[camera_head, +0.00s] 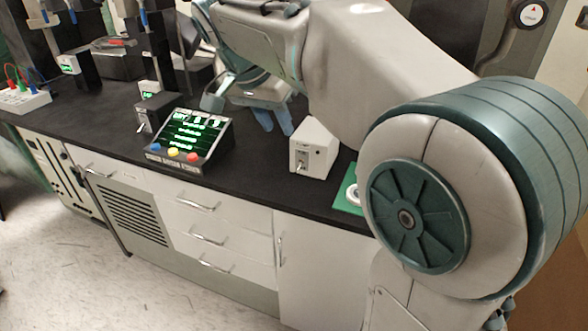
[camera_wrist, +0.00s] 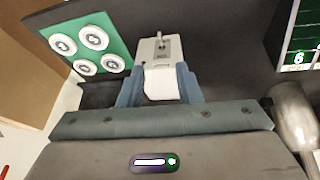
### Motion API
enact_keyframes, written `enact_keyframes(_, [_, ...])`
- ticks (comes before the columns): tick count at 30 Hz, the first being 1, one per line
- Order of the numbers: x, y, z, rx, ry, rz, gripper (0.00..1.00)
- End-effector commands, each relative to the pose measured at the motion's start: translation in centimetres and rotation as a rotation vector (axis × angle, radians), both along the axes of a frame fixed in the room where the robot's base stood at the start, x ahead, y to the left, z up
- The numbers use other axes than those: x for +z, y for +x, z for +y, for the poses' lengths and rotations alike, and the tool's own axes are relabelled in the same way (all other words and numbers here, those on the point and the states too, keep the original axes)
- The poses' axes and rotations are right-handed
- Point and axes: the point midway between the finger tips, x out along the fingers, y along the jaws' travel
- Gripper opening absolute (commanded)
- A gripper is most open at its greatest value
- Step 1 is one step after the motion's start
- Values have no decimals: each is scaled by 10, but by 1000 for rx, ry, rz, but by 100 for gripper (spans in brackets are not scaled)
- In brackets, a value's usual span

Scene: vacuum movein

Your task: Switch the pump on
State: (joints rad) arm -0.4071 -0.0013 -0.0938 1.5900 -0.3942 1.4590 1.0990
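A white box (camera_head: 314,150) with a small metal toggle switch (camera_head: 299,165) on its front stands on the black bench. No label naming the pump is readable. The box (camera_wrist: 150,48) and toggle (camera_wrist: 161,45) also show in the wrist view, ahead of my fingers. My gripper (camera_head: 274,120) is open, its two blue-grey fingers pointing down just behind and left of the box in the head view. In the wrist view my gripper (camera_wrist: 160,84) has part of the white box showing between its fingers; contact cannot be told.
A lit control panel (camera_head: 195,133) with coloured buttons stands left of the box, beside a dark box (camera_head: 155,110) with its own toggle. A green pad (camera_wrist: 120,38) with several white round pieces lies on the box's other side. Lab stands occupy the far left.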

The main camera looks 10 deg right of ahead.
Motion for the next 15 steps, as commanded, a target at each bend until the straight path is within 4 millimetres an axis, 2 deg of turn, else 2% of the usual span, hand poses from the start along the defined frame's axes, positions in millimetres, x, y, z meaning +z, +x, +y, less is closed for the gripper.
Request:
enact_keyframes(5, [-24,5,-8,-3,-1,2,31])
enact_keyframes(15, [-90,20,-33,-2,0,2,31])
